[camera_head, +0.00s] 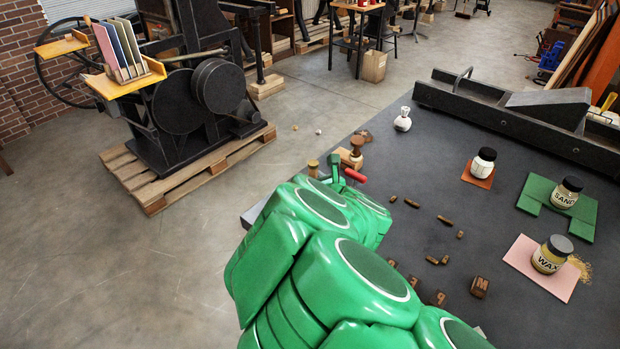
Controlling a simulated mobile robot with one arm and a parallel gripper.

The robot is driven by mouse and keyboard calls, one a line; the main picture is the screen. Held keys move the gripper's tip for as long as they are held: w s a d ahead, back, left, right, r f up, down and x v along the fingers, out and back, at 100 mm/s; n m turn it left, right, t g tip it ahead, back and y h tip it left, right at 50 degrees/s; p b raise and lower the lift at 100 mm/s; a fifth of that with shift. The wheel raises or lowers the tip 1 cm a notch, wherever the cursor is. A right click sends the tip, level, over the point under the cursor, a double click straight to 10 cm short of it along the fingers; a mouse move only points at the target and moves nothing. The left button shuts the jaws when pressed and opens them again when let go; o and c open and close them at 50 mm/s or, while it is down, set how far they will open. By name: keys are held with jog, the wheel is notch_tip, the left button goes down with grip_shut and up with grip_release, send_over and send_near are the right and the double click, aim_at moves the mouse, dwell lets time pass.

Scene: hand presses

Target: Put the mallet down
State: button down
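My gripper (338,172) is small and partly hidden behind the arm at that corner. A short red bar, like a handle (356,176), shows just right of the fingers. A brownish knob-like piece (313,168) shows just left of them. I cannot tell which of these belongs to the mallet, or whether the fingers are closed on it. A light wooden block (349,159) and a dark wooden knob (358,143) are just behind the gripper.
Several small wooden blocks lie mid-table, one of them a lettered cube (479,287). A white flask (403,120), a black-lidded jar (483,163), a SAND jar (566,193) and a WAX jar (550,255) stand farther right. A black press (190,90) on a pallet stands left.

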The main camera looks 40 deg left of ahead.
jog(key=c, duration=0.8)
grip_release()
jog(key=shift+f, duration=0.15)
jog(key=shift+r, duration=0.2)
jog(key=v, duration=0.4)
jog(key=shift+d, duration=0.2)
jog(key=shift+s+d+r, duration=0.2)
jog(key=shift+s+d, duration=0.1)
jog(key=shift+d, duration=0.15)
